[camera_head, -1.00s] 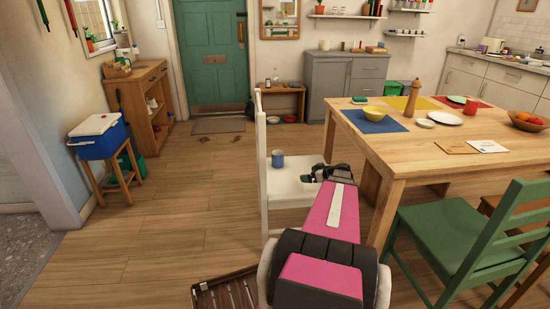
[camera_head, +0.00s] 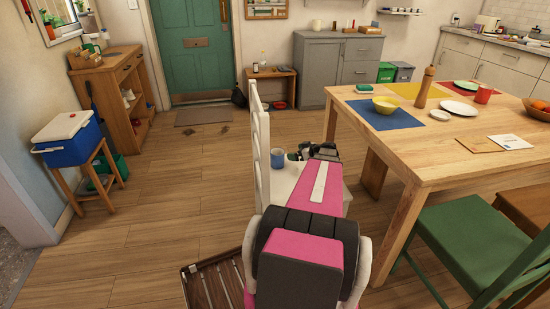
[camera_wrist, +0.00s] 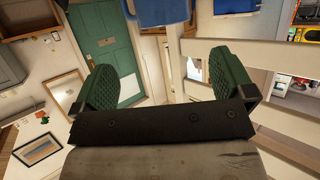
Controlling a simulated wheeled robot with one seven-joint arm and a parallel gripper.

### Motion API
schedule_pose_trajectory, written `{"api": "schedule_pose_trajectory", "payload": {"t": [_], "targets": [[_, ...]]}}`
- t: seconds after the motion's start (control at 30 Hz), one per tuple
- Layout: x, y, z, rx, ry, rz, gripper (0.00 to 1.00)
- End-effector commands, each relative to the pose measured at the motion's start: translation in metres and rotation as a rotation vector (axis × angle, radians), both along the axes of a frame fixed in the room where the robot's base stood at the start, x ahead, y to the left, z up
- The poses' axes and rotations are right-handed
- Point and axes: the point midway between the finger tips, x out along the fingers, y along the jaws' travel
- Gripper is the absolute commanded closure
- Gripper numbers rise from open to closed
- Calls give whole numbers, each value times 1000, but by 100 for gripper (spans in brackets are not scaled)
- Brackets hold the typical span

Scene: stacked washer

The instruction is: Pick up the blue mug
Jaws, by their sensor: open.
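The blue mug (camera_head: 277,158) stands upright on the seat of a white chair (camera_head: 259,150) in the head view. My gripper (camera_head: 298,154) is just to the right of the mug, low over the seat. In the wrist view its two green fingers (camera_wrist: 168,80) are spread wide apart with nothing between them. A blue shape (camera_wrist: 160,11) shows at the top edge of the wrist view; I cannot tell whether it is the mug. My arm hides part of the chair seat.
The chair's slatted back rises left of the mug. A blue cooler (camera_head: 68,140) sits on a stool at left.

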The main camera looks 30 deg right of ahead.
Motion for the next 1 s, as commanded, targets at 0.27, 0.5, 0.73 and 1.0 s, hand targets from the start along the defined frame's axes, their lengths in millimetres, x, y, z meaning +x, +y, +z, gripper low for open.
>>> {"api": "schedule_pose_trajectory", "payload": {"t": [0.27, 0.5, 0.73, 1.0], "targets": [[29, 15, -13, 1, 0, 2, 0], [46, 25, -21, 0, 0, 0, 0], [64, 39, -29, 1, 0, 2, 0], [85, 52, -39, 1, 0, 0, 0]]}}
